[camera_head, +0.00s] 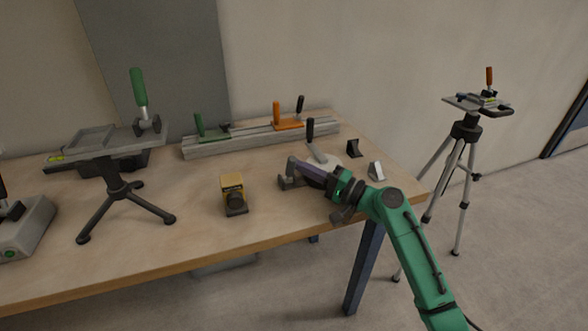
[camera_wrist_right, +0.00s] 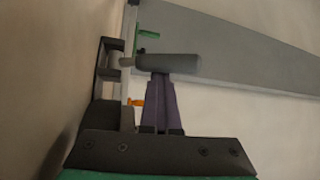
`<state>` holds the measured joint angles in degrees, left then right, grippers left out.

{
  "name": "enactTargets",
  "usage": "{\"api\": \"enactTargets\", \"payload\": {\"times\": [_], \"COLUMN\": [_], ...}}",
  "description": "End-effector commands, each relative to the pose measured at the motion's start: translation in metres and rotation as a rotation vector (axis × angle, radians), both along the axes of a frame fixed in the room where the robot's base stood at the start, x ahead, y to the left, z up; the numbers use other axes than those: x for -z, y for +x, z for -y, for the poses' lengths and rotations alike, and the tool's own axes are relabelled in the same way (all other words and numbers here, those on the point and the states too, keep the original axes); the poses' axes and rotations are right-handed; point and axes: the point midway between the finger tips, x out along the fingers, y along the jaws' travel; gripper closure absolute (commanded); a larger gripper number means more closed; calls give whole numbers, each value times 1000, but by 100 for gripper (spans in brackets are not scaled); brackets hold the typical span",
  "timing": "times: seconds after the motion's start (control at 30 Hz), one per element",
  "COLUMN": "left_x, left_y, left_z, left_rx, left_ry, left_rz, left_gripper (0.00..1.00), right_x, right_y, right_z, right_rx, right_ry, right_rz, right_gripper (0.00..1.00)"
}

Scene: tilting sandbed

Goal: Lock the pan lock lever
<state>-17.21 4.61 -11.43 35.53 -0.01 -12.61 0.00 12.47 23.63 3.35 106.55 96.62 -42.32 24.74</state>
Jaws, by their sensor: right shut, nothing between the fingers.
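A short upright dark grey lever handle (camera_head: 291,164) stands on a low dark bracket (camera_head: 286,183) at the front right of the table; this looks like the pan lock lever, though no label shows. In the right wrist view the handle (camera_wrist_right: 180,63) lies across the picture, its thin shaft running into the dark bracket (camera_wrist_right: 108,65). My right gripper (camera_head: 299,168) comes in from the right with its purple fingers shut and empty. Its fingertips (camera_wrist_right: 161,77) are right at the handle, seemingly beside it; contact cannot be told. My left gripper is not in view.
A black-handled lever (camera_head: 310,130) stands behind my gripper by a pale disc. A yellow block (camera_head: 232,190) sits left of it. A rail (camera_head: 245,140) carries green and orange clamps. A green-handled tripod stand (camera_head: 115,180) is at left.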

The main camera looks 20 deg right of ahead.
Motion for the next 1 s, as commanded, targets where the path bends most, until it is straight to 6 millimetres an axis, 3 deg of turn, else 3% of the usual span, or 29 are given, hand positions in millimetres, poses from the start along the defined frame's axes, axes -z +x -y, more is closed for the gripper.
{"api": "enactTargets", "payload": {"times": [0.43, 0.57, 0.67, 1.0], "left_x": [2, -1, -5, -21], "left_y": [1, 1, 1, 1], "left_z": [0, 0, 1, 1], "left_rx": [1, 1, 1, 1], "left_ry": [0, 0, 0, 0], "left_rz": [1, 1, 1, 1], "left_gripper": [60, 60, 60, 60], "right_x": [1, -8, -25, -111], "right_y": [-1, -1, -1, 0], "right_z": [-3, -3, -3, 0], "right_rx": [-8, -9, -8, -3], "right_ry": [0, 0, -2, -2], "right_rz": [2, 4, 6, 9], "right_gripper": [100, 100, 100, 100]}}
